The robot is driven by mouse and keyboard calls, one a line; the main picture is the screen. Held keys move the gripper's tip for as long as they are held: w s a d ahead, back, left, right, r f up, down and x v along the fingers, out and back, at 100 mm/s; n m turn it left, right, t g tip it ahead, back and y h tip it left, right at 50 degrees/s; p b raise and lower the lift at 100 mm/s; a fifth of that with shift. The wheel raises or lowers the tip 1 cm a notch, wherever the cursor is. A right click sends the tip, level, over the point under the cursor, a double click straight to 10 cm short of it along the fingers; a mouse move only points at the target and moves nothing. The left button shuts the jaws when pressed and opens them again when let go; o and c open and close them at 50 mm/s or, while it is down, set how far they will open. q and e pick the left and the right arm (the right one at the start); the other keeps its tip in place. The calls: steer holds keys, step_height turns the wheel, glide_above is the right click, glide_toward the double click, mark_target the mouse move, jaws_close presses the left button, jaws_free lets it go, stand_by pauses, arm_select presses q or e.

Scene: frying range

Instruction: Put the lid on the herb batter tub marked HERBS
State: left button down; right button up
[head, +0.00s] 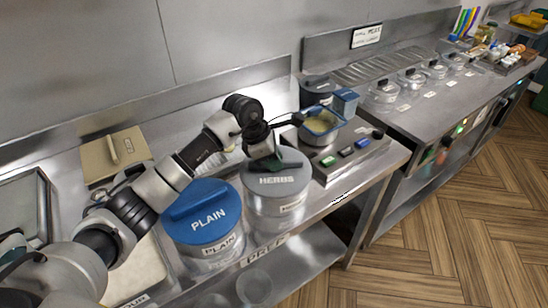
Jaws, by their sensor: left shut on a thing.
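The herb tub (275,203) is a round clear-grey tub near the front edge of the steel counter. A grey lid marked HERBS (277,181) is at its top, roughly level and lined up with the rim. I cannot tell whether the lid is fully seated or slightly above the rim. My left gripper (266,161) reaches down over the lid from the left and is shut on it at its top. My right gripper is not in view.
A tub with a blue lid marked PLAIN (204,212) stands close on the left.

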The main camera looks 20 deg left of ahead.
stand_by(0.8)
arm_select(q)
steer(key=shift+f+b, duration=0.25)
steer(key=shift+b, duration=0.3)
steer(key=c, duration=1)
jaws_free()
